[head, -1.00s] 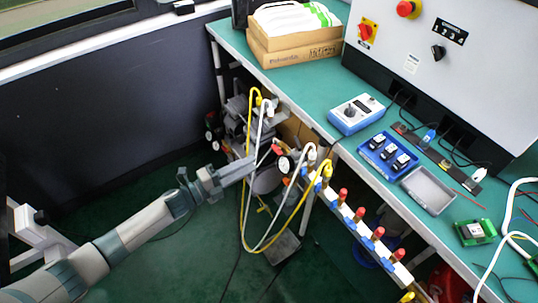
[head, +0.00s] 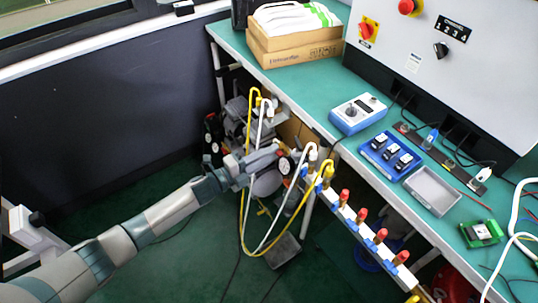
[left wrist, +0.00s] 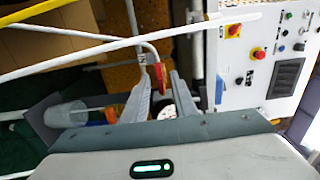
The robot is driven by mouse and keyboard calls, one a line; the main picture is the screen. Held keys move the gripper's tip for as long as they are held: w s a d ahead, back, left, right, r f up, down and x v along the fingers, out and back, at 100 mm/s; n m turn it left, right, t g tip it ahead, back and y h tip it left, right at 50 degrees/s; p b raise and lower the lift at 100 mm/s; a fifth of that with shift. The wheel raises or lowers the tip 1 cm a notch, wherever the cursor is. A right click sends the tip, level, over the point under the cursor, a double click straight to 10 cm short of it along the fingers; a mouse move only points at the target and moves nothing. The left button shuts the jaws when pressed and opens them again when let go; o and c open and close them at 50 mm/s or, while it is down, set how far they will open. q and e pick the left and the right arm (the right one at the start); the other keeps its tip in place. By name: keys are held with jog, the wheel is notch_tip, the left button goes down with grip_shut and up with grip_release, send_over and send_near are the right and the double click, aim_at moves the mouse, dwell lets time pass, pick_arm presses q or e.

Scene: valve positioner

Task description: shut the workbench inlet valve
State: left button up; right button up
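The workbench inlet valve is small and mostly hidden by my left gripper in the head view. A red part, seemingly its lever (left wrist: 160,77), shows in the left wrist view between and just beyond the two fingertips. My left gripper (head: 277,152) reaches to the pipework beside the bench edge, close to a round dark-rimmed gauge (head: 286,166). In the left wrist view its fingers (left wrist: 160,88) stand apart with a gap between them. I cannot tell whether either finger touches the red part. My right gripper is in neither view.
A yellow hose (head: 247,128) and a white hose (head: 260,133) loop around the gripper. A manifold with several red-topped blue valves (head: 362,215) runs along the bench edge. The green bench (head: 300,86) and a control cabinet (head: 455,75) are to the right.

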pick_arm(q)
grip_shut()
jog(key=shift+n, duration=0.3)
jog(key=shift+n+p, duration=1.45)
jog(key=shift+n, duration=7.15)
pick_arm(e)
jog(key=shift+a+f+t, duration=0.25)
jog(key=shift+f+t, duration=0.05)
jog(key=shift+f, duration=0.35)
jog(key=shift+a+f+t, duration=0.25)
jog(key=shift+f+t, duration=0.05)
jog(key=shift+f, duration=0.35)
